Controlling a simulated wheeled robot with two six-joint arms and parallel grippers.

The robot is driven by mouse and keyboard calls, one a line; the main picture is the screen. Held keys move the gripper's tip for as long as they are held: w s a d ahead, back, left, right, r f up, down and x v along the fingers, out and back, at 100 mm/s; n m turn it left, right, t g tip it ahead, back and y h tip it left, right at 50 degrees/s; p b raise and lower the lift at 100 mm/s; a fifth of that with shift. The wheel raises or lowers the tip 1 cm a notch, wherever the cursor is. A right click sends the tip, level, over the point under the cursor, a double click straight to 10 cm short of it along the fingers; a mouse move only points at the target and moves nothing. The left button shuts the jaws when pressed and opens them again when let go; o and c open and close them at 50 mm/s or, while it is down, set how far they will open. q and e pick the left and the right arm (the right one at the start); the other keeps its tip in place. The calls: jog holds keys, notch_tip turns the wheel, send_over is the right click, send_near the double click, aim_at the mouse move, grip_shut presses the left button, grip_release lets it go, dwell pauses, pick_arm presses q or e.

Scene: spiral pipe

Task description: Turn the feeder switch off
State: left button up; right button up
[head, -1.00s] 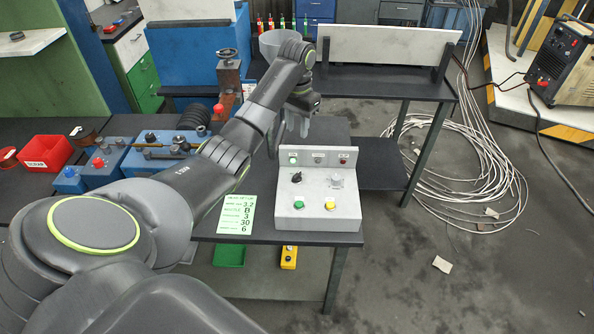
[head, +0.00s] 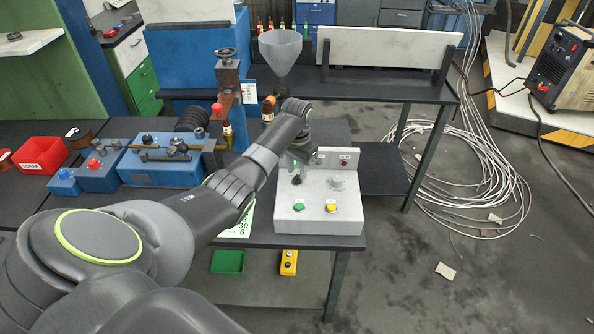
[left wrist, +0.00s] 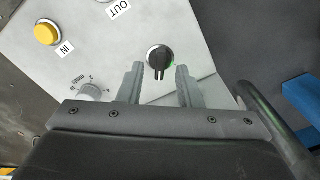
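The grey control box (head: 318,215) stands on the near table. Its black rotary switch (head: 296,180) appears to be the feeder switch; its label cannot be read. In the left wrist view the switch (left wrist: 160,58) lies just beyond the fingertips, centred between them, its ridge pointing toward the gripper. My left gripper (left wrist: 158,80) is open, one finger on each side of the switch's line; contact cannot be made out. In the head view my left gripper (head: 295,160) is above the box's upper left, largely hidden by my arm. My right gripper is out of view.
A grey dial (head: 337,182) is right of the switch. Green (head: 299,208) and yellow (head: 331,208) buttons are below. The box's upright back panel (head: 337,158) is close behind the gripper. A funnel (head: 280,50) stands behind. The blue machine (head: 158,165) is left.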

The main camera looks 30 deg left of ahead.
pick_arm(q)
jog(key=shift+f, duration=0.8)
grip_shut()
